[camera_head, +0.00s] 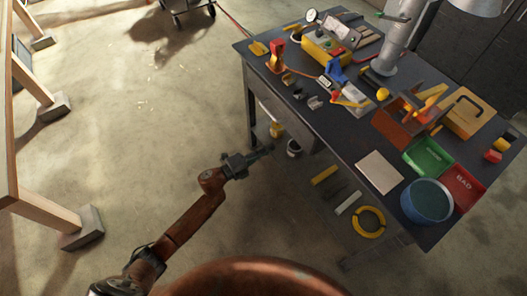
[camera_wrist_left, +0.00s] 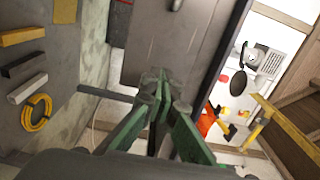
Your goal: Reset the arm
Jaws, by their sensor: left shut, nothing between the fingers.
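My left arm comes in from the lower left in the head view. Its gripper (camera_head: 262,153) is in the air beside the left side of the dark workbench (camera_head: 333,139), apart from it and over the floor side. In the left wrist view the green fingers of this gripper (camera_wrist_left: 162,85) meet at the tips. It is shut and holds nothing. My right gripper is not in view.
The bench carries a green bin (camera_head: 428,157), a red bin (camera_head: 464,187), a blue round tub (camera_head: 427,201), a yellow box (camera_head: 468,112) and several tools. A yellow ring (camera_head: 369,222) lies below the bench. Wooden legs stand at the left. Open floor (camera_head: 130,110) lies between.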

